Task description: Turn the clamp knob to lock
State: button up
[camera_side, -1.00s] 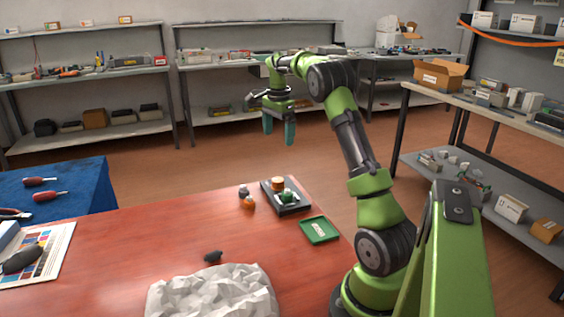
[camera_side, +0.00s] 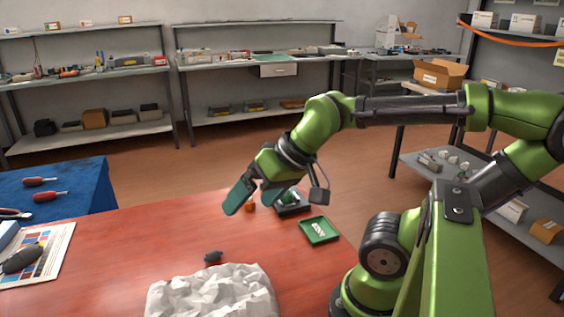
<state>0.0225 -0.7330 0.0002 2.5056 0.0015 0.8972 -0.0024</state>
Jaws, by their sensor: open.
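A dark fixture (camera_side: 296,209) sits at the far right part of the red table, partly hidden behind my gripper. A green part (camera_side: 288,197), possibly the clamp knob, shows on it; I cannot tell whether it is locked. A small orange piece (camera_side: 250,208) lies on the table left of the fixture, seen between my fingers. My gripper (camera_side: 248,206) is open, its teal fingers spread and pointing down-left. It appears in front of and above the fixture's left side, with nothing seen between the fingers that I can tell is held.
A green tray (camera_side: 334,238) lies right of the fixture. A dark small object (camera_side: 213,257) and crumpled white paper (camera_side: 215,293) lie nearer. The red table (camera_side: 130,245) is clear at left centre. A blue bench (camera_side: 75,180) with tools stands at left.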

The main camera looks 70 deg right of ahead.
jog(key=shift+r, duration=0.1)
jog(key=shift+c, duration=1.1)
jog(key=shift+w+d+f, duration=0.3)
jog(key=shift+d+f, duration=0.2)
jog(key=shift+d, duration=0.05)
jog(key=shift+c, duration=1)
jog(key=w+d+m+g+h, duration=0.1)
jog(key=w+d+g, duration=0.1)
jog(key=w+d, duration=0.45)
jog(key=w+d+m+g+h, duration=0.15)
jog(key=w+d, duration=0.25)
jog(key=d, duration=0.6)
jog(key=w+d+f+n+g, duration=0.15)
jog(key=d+n, duration=0.25)
jog(key=d, duration=0.7)
jog(key=w+d+f+n+g, duration=0.15)
jog(key=d+n, duration=0.25)
jog(key=d, duration=0.7)
jog(key=shift+g+y, duration=0.25)
jog(key=shift+y, duration=0.1)
jog(key=f, duration=1.7)
jog(key=shift+s, duration=0.35)
